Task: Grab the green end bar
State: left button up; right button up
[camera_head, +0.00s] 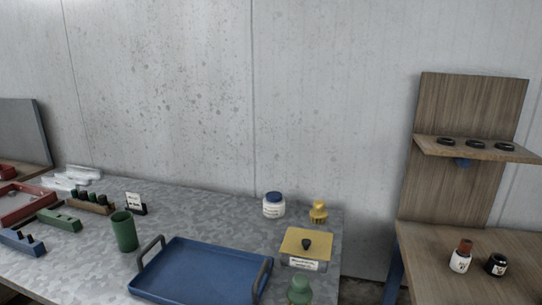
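A green bar-like block (60,220) lies at the left of the grey table, with a small dark part near one end. It is the only green bar I can make out. A blue block (20,242) of similar shape lies just in front and to the left of it. Neither of my grippers shows in the head view, so nothing is seen touching the green block.
A green cup (123,232) and a blue tray with handles (203,268) stand right of the block. A brown rack (93,205) is behind it; a red tray (22,208) is left. A yellow-lidded box (305,245) and white jar (273,206) stand farther right.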

aim_at(56, 219)
jog(key=u, duration=1.4)
jog(key=i+j, duration=0.1)
jog(key=j, duration=0.25)
jog(key=i+j, duration=0.1)
jog(key=j, duration=0.2)
jog(key=i+j, duration=0.1)
jog(key=j, duration=0.25)
